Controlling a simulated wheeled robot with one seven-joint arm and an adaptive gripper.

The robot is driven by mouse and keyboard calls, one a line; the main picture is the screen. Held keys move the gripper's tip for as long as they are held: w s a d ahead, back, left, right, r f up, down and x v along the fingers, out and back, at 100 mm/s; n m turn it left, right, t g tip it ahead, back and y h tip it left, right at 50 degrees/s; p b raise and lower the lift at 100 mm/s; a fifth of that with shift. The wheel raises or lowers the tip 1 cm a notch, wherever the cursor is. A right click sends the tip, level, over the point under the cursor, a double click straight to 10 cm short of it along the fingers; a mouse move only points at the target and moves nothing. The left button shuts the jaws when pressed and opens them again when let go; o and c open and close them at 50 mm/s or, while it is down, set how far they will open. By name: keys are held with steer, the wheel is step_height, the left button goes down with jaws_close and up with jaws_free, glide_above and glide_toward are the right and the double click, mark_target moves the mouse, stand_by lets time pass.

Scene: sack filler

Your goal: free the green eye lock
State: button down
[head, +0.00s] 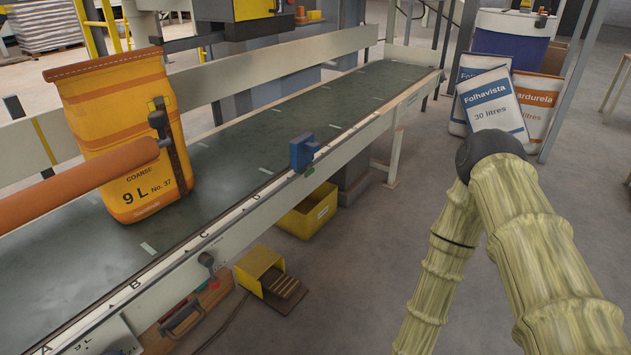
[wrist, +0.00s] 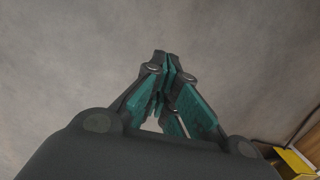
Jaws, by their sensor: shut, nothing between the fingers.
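A small blue box (head: 302,152), which looks like the eye, is mounted on the near rail of the conveyor in the head view. A small green piece (head: 308,172) sits just under it on the rail face; it looks like the green eye lock, but is too small to tell its setting. My gripper (wrist: 163,62) shows in the wrist view, its fingers together and empty, over bare grey floor. The gripper is not seen in the head view, where my sleeved arm is at the right. The lock is not in the wrist view.
A tall orange sack (head: 125,135) stands on the conveyor belt (head: 240,140) at the left, beside an orange padded arm (head: 75,188). A yellow bin (head: 308,212) and a yellow pedal box (head: 262,272) sit below the rail. Floor between conveyor and my arm is clear.

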mark_target(308, 172)
steer(key=w+a+r+m+t+y+p, duration=0.1)
steer(key=w+a+r+m+y, duration=0.2)
steer(key=w, duration=0.5)
steer(key=w+a+r+m+y+p, duration=0.1)
steer(key=w+a+r+m, duration=0.25)
steer(key=w, duration=0.45)
steer(key=w+a+r+m+t+y+p, duration=0.1)
steer(key=w+a+r+m+y, duration=0.15)
steer(key=w+a+m, duration=0.4)
steer(key=w+d+r+m+t+y+p, duration=0.1)
steer(key=w+d+r+m+t+y, duration=0.1)
steer(key=w+r, duration=1)
steer(key=w+d+r+m+t+y+p, duration=0.1)
steer(key=w+d+r+m+t, duration=0.3)
steer(key=w+r, duration=0.8)
steer(key=w+t+y, duration=0.1)
steer(key=w, duration=0.4)
steer(key=shift+r, duration=0.15)
steer(key=shift+a, duration=0.1)
steer(key=b+x, duration=0.3)
steer(key=x, duration=0.7)
steer(key=shift+s+r+b, duration=0.15)
steer(key=shift+r+b, duration=0.35)
steer(key=shift+r, duration=1.45)
